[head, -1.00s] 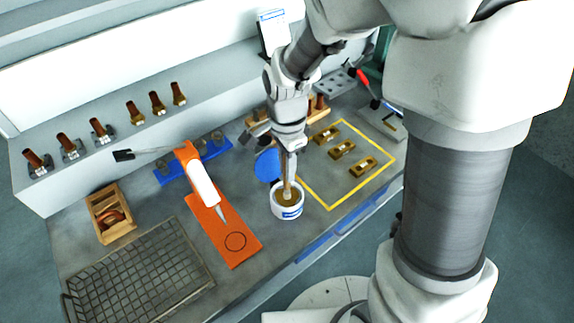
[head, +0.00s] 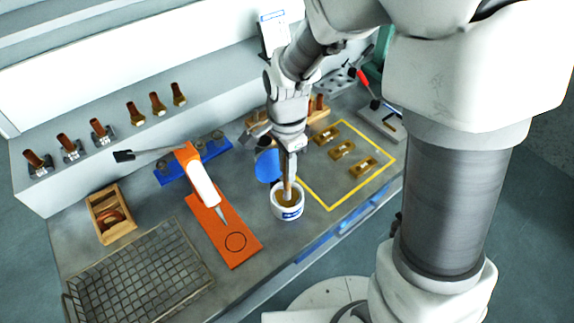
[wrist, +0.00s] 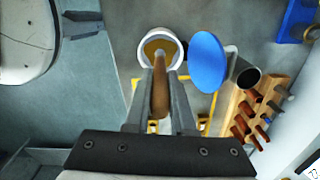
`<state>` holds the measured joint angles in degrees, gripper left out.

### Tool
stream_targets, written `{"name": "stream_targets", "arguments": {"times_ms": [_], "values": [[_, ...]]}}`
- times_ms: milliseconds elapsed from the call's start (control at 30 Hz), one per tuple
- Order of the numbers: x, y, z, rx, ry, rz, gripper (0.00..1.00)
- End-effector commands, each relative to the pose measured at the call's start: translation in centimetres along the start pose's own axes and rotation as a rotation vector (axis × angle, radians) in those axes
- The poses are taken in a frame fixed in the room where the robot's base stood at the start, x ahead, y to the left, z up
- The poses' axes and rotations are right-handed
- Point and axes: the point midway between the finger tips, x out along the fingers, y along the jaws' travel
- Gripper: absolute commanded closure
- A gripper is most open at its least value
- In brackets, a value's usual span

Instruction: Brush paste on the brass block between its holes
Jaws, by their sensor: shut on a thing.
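Several brass blocks lie in a row inside a yellow outlined square on the bench; the middle one (head: 342,150) and the front one (head: 363,167) show dark holes, and a third (head: 326,135) lies behind. My gripper (head: 288,168) points down over a white tub (head: 289,212) of brown paste. It is shut on a wooden-handled brush (wrist: 160,88), whose lower end is in the tub. The wrist view shows the tub's rim (wrist: 143,52) around the paste, and the brush's tip is hidden there.
A blue round lid (wrist: 207,62) stands beside the tub. An orange board (head: 225,228) with a white tube (head: 203,185), a wire basket (head: 140,275) and a wooden box (head: 110,213) are to the left. A wooden rack (wrist: 243,110) stands behind the tub.

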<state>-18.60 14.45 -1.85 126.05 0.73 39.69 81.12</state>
Motion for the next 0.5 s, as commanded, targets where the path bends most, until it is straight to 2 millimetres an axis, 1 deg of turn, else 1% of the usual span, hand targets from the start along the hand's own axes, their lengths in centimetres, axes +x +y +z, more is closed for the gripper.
{"name": "stream_targets", "arguments": {"times_ms": [33,100,500], "values": [[-0.7,0.0,0.0,0.000,0.000,-0.002,1.00],[-1.3,-0.1,0.0,0.000,0.000,-0.002,1.00],[-4.6,-0.1,0.0,0.000,0.001,-0.004,1.00]]}}
